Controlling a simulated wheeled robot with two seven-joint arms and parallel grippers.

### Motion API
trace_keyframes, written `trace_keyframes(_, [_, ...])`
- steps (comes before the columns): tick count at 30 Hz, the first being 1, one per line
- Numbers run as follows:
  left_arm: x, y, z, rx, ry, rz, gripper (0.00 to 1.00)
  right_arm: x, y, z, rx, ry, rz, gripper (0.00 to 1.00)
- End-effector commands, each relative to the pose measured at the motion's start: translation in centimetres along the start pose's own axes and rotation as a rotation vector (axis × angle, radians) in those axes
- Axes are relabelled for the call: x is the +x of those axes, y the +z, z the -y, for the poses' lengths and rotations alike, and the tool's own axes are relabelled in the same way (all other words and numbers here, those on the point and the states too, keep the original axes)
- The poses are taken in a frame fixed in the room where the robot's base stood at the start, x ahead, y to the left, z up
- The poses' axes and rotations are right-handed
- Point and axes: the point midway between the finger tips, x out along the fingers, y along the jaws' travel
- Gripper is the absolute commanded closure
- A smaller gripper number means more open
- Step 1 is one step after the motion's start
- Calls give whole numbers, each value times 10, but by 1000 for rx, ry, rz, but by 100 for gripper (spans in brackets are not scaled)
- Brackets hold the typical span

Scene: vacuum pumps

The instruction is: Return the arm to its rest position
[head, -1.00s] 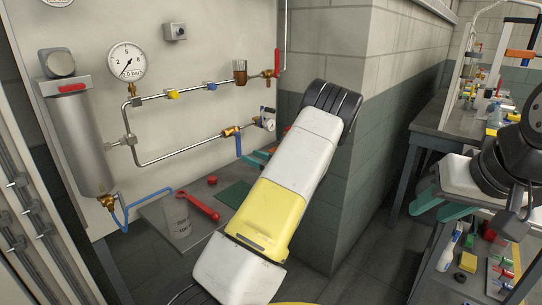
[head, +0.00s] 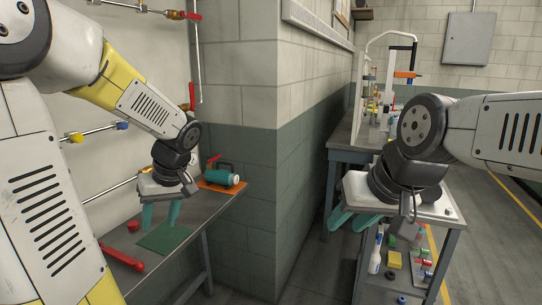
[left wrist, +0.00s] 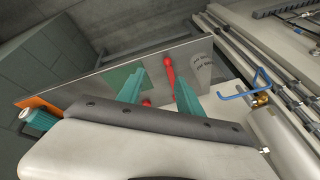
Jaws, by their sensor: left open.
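My left arm bends in from the left in the head view, beside the wall panel. My left gripper (head: 160,222) points down over the workbench by the panel, its teal fingers apart with nothing between them. In the left wrist view, its fingers (left wrist: 160,76) also stand apart and empty, with the bench behind them. My right gripper (head: 350,226) hangs by the corner of the side table at the right. Its teal fingers are apart and I see nothing held.
A wall corner (head: 277,190) juts between the two grippers. A trolley with bottles and small parts stands right. Open floor (head: 490,240) lies far right.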

Motion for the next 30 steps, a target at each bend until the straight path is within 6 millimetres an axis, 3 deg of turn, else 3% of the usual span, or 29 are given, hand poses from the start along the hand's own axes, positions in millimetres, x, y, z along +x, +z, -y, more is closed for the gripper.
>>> trace_keyframes(6, [-64, 66, -1, 257, 342, -16, 57, 0, 0, 0, 0, 0, 0, 64])
trace_keyframes(12, [-108, 112, -5, 463, 564, -145, 57, 0, 0, 0, 0, 0, 0, 64])
trace_keyframes(18, [-127, 132, -8, 560, 648, -235, 57, 0, 0, 0, 0, 0, 0, 64])
trace_keyframes(30, [-128, 133, -8, 572, 655, -244, 57, 0, 0, 0, 0, 0, 0, 64])
